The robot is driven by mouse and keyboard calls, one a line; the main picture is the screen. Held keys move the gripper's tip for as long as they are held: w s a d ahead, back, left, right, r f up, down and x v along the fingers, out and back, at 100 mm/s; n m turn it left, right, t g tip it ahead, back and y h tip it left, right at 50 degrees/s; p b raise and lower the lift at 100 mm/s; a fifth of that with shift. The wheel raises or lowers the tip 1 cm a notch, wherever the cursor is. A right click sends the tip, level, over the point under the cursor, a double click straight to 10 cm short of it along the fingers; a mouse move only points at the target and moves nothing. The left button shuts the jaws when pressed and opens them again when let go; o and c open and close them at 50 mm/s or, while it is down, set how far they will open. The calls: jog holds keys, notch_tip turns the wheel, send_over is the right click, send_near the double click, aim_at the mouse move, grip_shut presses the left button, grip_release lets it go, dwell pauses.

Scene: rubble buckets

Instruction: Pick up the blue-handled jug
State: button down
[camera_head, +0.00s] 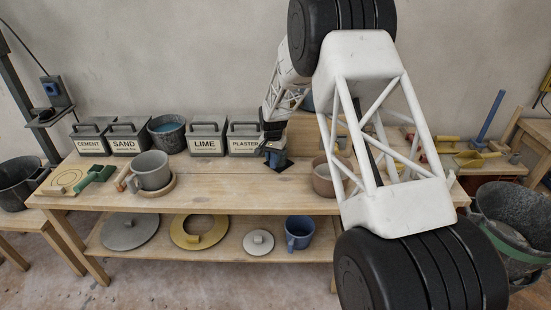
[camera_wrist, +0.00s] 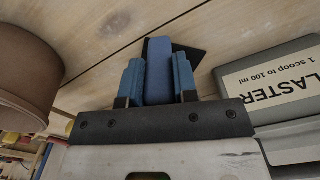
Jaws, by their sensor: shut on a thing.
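My gripper (camera_head: 271,148) is low over the bench top, in front of the plaster box. In the wrist view its two blue fingers (camera_wrist: 158,82) are shut on a blue upright handle (camera_wrist: 158,58). A dark flat plate (camera_wrist: 188,52) shows behind that handle, and in the head view the dark plate (camera_head: 278,163) is at the bench top. This held thing does not look like a jug; I cannot tell whether it touches the bench. A blue jug (camera_head: 297,230) with a blue handle stands on the lower shelf, apart from my gripper. A grey jug (camera_head: 152,172) with a pinkish handle stands upper left.
The plaster box (camera_head: 245,140) is close to my gripper and also shows in the wrist view (camera_wrist: 280,90). A brown pot (camera_head: 322,177) stands to the right, also in the wrist view (camera_wrist: 25,70). Lids lie on the lower shelf (camera_head: 163,258). The bench front is clear between the jugs.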

jog(key=shift+r, duration=0.1)
jog(key=shift+r, duration=0.8)
jog(key=shift+s+r, duration=0.15)
jog(key=shift+r, duration=0.8)
jog(key=s+d+r, duration=0.1)
jog(key=s+d, duration=0.2)
jog(key=s, duration=1.2)
jog(key=shift+s+d+r, duration=0.15)
jog(key=shift+s+d, duration=0.05)
notch_tip(320, 180, up, 5)
